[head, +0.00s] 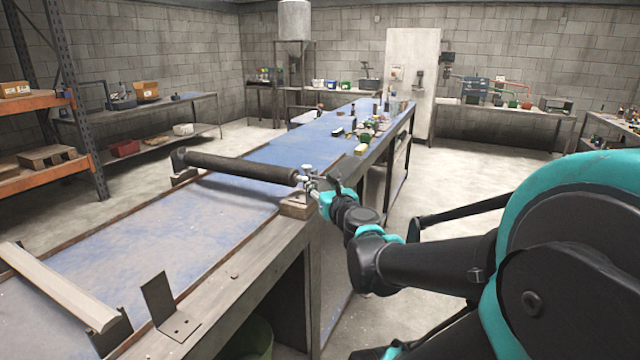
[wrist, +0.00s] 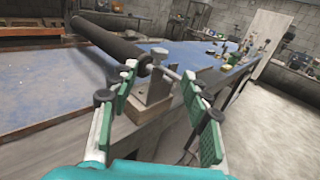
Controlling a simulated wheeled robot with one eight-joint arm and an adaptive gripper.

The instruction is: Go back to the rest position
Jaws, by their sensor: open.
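My gripper (head: 312,186) is at the near right end of the dark mesh tube, beside the metal clamp post on its wooden block. In the wrist view my gripper (wrist: 160,95) is open, its green-padded fingers spread, with the clamp post (wrist: 157,84) seen between them. The dark mesh tube (head: 240,167) lies across the blue bench top, held up at both ends; it also shows in the wrist view (wrist: 108,38). Whether a finger touches the post cannot be told.
The long blue bench (head: 190,225) runs away to the back, with several small items (head: 368,130) at its far end. A pale bar (head: 60,285) and an upright metal bracket (head: 160,300) are at the near left. An orange shelf rack (head: 45,140) stands left. Floor right of the bench is open.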

